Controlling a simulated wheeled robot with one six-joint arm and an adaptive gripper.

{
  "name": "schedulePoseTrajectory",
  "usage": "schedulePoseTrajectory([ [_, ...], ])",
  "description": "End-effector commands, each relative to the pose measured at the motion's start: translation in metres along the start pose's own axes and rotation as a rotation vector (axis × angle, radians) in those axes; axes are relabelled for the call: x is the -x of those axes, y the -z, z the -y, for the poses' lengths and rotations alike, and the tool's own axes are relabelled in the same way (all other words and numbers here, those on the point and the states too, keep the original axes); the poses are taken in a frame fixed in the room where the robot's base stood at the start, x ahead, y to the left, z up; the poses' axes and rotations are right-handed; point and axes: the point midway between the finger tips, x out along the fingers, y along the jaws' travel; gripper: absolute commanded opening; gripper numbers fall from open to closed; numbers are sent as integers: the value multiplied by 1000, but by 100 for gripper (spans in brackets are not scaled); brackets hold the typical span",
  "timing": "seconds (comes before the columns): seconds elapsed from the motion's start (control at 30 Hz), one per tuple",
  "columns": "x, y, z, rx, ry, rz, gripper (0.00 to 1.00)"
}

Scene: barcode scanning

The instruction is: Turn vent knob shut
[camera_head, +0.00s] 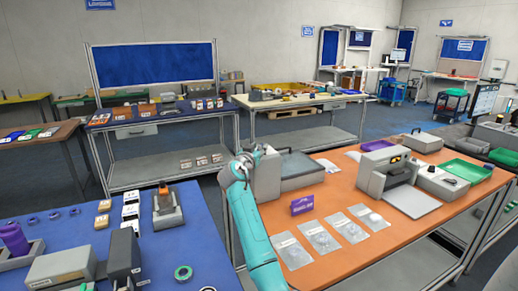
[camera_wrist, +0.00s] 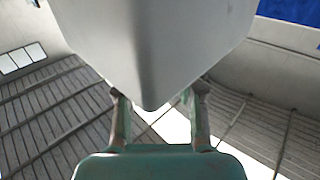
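My teal arm reaches up from the bottom middle of the head view, and its end with my gripper (camera_head: 254,154) is beside the left side of a grey box-shaped machine (camera_head: 266,178) on the orange bench. In the wrist view, the two fingers of my gripper (camera_wrist: 159,100) stand apart. A large pale grey body (camera_wrist: 150,45) fills the upper middle and hides the space around the fingertips. I cannot tell whether they touch or hold anything. No vent knob can be made out in either view.
The orange bench (camera_head: 345,262) carries clear bags (camera_head: 320,237), a purple sign (camera_head: 302,204), a grey printer-like machine (camera_head: 386,172) and a green tray (camera_head: 466,171). A blue-topped bench (camera_head: 205,250) with boxes and rings stands at left. Floor shows between the benches.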

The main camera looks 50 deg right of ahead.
Motion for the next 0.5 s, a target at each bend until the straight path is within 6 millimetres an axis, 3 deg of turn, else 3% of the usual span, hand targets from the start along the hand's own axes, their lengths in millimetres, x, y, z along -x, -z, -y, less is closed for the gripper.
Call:
schedulePoseTrajectory([
  [0.37,-6,0,0,-1,0,0,38],
  [0.5,-6,0,0,-1,0,0,5],
])
